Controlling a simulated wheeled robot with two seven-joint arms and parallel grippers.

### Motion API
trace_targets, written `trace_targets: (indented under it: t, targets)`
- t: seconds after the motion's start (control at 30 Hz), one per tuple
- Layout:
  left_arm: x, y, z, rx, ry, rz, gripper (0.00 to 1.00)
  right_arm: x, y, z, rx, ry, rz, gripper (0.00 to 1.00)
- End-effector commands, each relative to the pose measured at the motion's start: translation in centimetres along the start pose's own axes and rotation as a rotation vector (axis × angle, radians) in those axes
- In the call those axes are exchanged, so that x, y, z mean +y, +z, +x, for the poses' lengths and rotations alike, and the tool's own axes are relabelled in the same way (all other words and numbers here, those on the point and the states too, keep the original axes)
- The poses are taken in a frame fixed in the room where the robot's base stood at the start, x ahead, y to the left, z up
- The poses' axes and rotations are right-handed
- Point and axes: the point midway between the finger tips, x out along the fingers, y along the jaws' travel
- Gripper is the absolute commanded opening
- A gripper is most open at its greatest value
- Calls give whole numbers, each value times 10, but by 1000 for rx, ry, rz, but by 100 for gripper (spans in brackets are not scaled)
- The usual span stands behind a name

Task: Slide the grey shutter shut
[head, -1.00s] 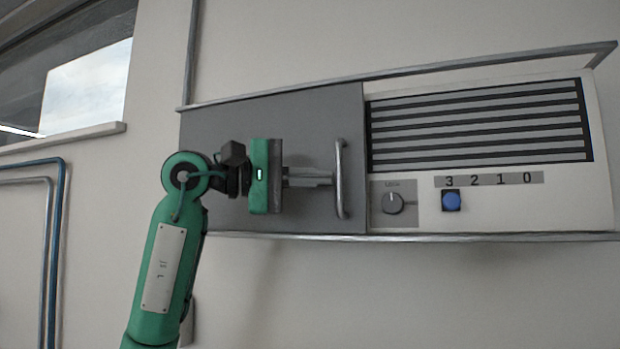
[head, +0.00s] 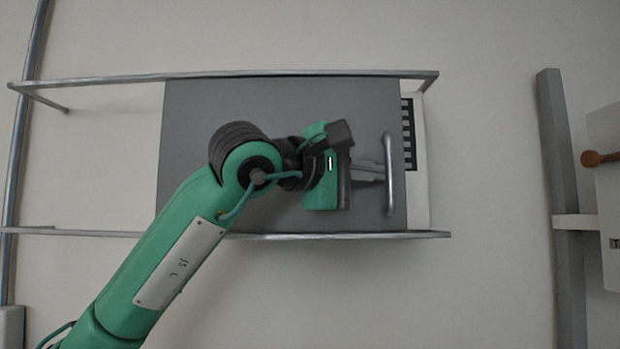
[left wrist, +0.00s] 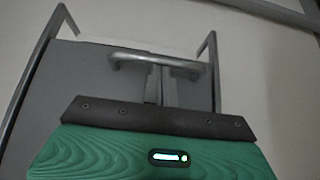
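The grey shutter (head: 200,130) hangs between two metal rails and covers most of the panel behind it; a narrow strip of that panel shows past its right edge. Its upright metal handle (head: 388,190) is near that edge, and the handle bar also shows in the left wrist view (left wrist: 135,57). My left gripper (head: 378,171) is in front of the shutter, left of the handle, with its fingertips at the bar. Its fingers (left wrist: 160,90) lie side by side, close together, and look shut, not around the bar. I cannot tell whether they touch it. My right gripper is not in view.
The top rail (head: 300,73) and bottom rail (head: 340,236) run along the shutter. A strip of white panel with a dark slatted grille (head: 408,130) shows at right.

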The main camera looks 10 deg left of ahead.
Motion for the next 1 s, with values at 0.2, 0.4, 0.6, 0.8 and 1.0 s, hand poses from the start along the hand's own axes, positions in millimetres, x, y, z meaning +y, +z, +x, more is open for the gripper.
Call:
trace_targets:
  t: [0.2, 0.4, 0.6, 0.8, 1.0]
  targets:
    - [-1, 26, 39, 0, 0, 0, 0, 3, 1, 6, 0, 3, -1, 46]
    - [0, 37, 57, 1, 1, -1, 0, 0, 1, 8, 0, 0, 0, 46]
    - [0, 41, 62, 0, 0, -1, 0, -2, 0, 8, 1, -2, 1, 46]
    - [0, 41, 62, 0, 0, -1, 0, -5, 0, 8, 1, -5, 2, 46]
    - [0, 40, 61, -1, 0, -1, 0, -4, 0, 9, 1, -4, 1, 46]
